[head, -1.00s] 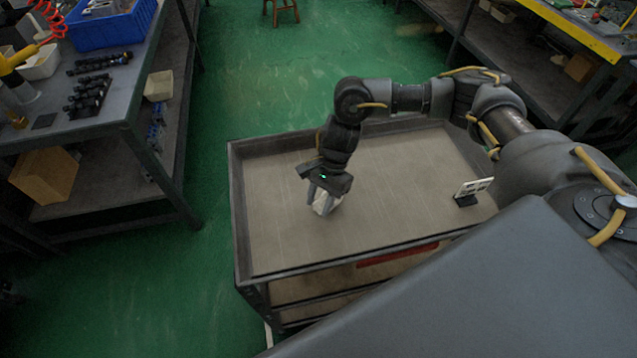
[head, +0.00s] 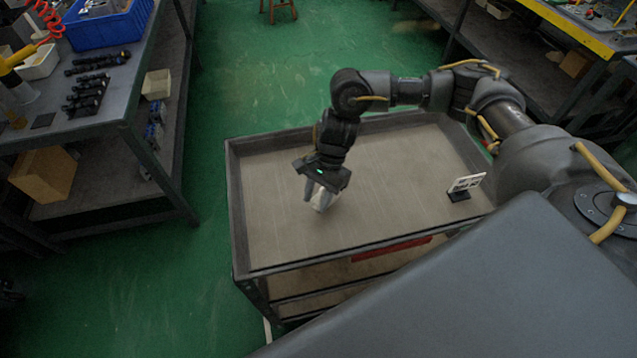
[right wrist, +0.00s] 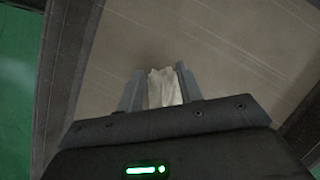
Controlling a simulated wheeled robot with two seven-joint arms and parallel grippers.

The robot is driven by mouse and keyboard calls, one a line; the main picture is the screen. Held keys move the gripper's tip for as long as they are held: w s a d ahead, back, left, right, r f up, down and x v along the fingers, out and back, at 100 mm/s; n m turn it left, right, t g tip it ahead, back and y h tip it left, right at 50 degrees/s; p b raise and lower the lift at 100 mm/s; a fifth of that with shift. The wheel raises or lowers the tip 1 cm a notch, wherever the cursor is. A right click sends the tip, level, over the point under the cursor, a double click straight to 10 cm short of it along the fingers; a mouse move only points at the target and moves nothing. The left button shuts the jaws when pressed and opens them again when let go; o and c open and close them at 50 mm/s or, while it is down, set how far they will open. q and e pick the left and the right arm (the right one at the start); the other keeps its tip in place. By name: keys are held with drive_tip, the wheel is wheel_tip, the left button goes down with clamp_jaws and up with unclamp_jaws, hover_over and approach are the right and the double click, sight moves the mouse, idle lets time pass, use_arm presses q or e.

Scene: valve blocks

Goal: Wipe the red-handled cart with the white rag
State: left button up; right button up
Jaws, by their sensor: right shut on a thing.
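The cart (head: 270,258) stands in front of me, with a flat grey-brown top inside a raised dark rim. A red strip (head: 392,249) shows on its near side. My right gripper (head: 318,205) is over the left part of the cart top and is shut on the white rag (head: 323,201). The rag also shows between the two fingers in the right wrist view (right wrist: 164,88). It is low at the cart top; I cannot tell whether it touches the surface. My left gripper is not in view.
A small white sign on a dark stand (head: 464,186) stands at the right end of the cart top. A workbench (head: 120,108) with a blue crate (head: 105,24) is at the left. Another bench with a yellow edge (head: 575,35) is at the upper right. Green floor lies between.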

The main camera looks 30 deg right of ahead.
drive_tip(key=shift+d+r+p, duration=0.1)
drive_tip(key=shift+r+p, duration=0.25)
drive_tip(key=shift+r, duration=0.95)
drive_tip(key=shift+r+p, duration=0.5)
drive_tip(key=shift+r, duration=0.85)
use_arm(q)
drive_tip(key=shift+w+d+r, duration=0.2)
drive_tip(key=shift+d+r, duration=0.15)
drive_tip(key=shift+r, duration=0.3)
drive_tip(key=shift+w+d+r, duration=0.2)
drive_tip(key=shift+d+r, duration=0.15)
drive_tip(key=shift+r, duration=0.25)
use_arm(e)
drive_tip(key=shift+r, duration=0.1)
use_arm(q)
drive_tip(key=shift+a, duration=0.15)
